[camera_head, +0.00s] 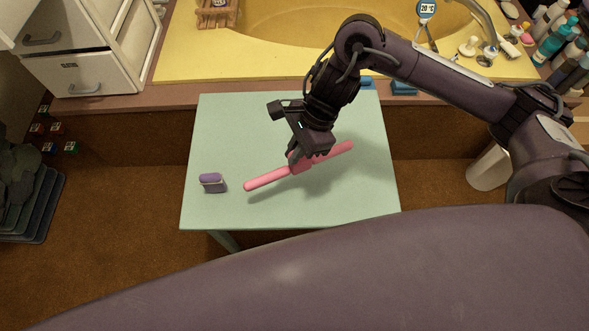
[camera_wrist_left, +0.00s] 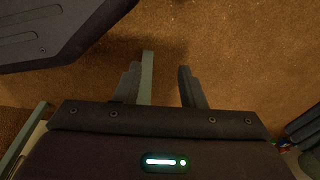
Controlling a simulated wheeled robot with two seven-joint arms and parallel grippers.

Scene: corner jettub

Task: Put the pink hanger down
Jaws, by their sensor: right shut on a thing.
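The pink hanger (camera_head: 268,178) is over the pale green table (camera_head: 230,120) in the head view. It lies slantwise, its left end nearer to me and its right end farther away. My right gripper (camera_head: 303,163) is shut on its middle from above and hides part of it. A shadow falls on the tabletop beside the hanger; I cannot tell whether they touch. My left gripper (camera_wrist_left: 160,85) shows only in the left wrist view, open, over the brown floor. A green strip, seemingly a table leg, shows by its left finger.
A small purple item (camera_head: 212,183) stands on the table, left of the hanger. The yellow tub (camera_head: 290,66) is behind the table, with blue items (camera_head: 404,88) near its edge. White drawers (camera_head: 85,65) stand at the left. The table's front and right parts are clear.

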